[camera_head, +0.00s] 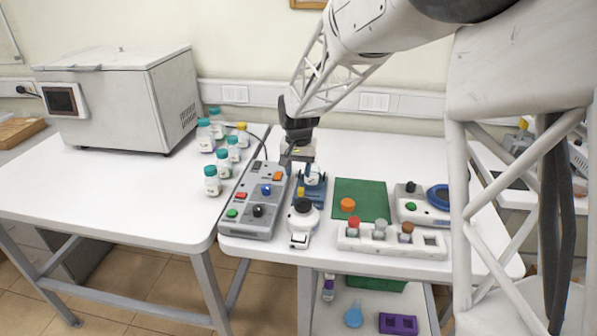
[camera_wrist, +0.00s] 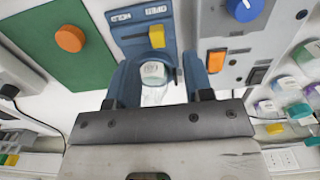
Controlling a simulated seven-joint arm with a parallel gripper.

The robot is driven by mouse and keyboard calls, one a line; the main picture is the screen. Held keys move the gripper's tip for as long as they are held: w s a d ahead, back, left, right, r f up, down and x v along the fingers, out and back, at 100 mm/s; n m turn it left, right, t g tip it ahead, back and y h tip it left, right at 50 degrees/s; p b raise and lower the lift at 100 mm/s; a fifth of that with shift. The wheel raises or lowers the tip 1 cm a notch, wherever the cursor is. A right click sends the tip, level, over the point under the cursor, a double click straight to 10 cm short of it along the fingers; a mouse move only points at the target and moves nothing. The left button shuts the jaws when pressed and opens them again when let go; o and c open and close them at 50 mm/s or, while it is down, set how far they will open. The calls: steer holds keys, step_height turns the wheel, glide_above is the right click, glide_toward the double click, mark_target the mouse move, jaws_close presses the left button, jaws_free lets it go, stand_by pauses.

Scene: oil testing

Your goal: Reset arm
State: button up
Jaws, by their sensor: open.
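My gripper (camera_head: 311,172) is over a small blue device (camera_head: 312,192) on the right-hand table. In the wrist view, my gripper (camera_wrist: 156,66) shows as two blue prongs spread apart, and the blue device (camera_wrist: 141,28) with a yellow switch lies just beyond them. A small clear vial with a pale top (camera_wrist: 153,73) sits between the prongs. Gaps show on both sides of it, so the jaws are open around it. In the head view the vial (camera_head: 314,172) is partly hidden by my gripper. Whether the vial rests fully in the device cannot be told.
A grey control box (camera_head: 256,205) stands close left, and a black-knobbed device (camera_head: 303,220) stands in front. A white rack (camera_head: 392,241), green mat (camera_head: 360,199) and blue-ringed device (camera_head: 424,204) are to the right. Several teal-capped bottles (camera_head: 212,182) stand on the left table.

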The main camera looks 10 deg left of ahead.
steer(key=s+d+r+t, duration=0.1)
steer(key=s+d+r, duration=0.5)
steer(key=s+d, duration=0.3)
steer(key=s+d+r, duration=0.5)
steer(key=s+d, duration=0.3)
steer(key=d, duration=0.2)
steer(key=s+d, duration=0.6)
steer(key=s, duration=0.5)
steer(key=s+d+t, duration=0.1)
steer(key=s+d, duration=0.5)
steer(key=s, duration=0.6)
steer(key=shift+t, duration=0.3)
